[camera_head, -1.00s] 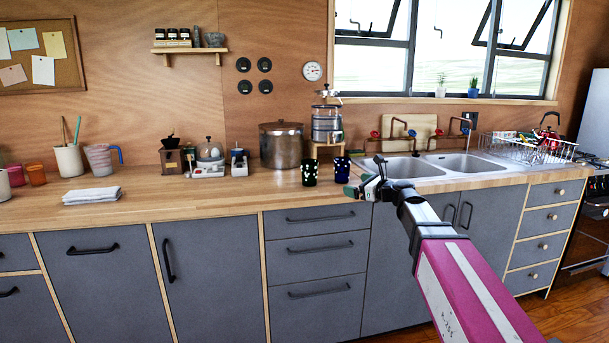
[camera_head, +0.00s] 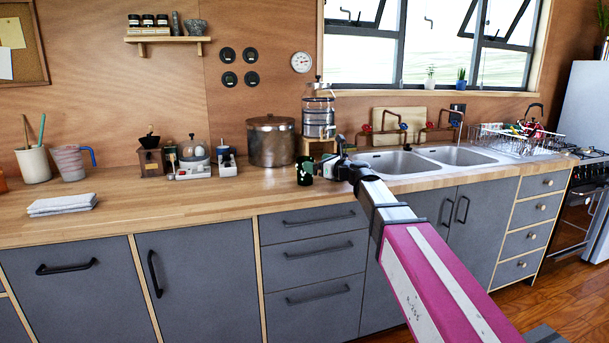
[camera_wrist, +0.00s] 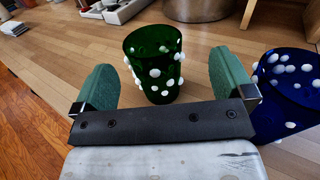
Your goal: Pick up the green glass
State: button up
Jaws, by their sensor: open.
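The green glass (camera_head: 304,171) with white dots stands upright on the wooden counter, left of the sink. In the wrist view the green glass (camera_wrist: 153,62) is ahead of my gripper (camera_wrist: 160,72), in line with the gap between its two green fingers. The fingers are spread and nothing is held. I cannot tell whether the glass is partly between the fingertips. In the head view my gripper (camera_head: 337,160) is just right of the glass, partly hidden by the arm.
A blue dotted glass (camera_wrist: 285,95) stands close outside the right finger; in the head view it is hidden. A steel pot (camera_head: 271,141) and a dispenser on a wooden stand (camera_head: 318,147) are behind. The sink (camera_head: 398,162) lies right.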

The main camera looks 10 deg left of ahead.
jog(key=x, duration=0.5)
jog(key=shift+s+a+f, duration=0.15)
jog(key=shift+a, duration=0.35)
jog(key=c, duration=1.1)
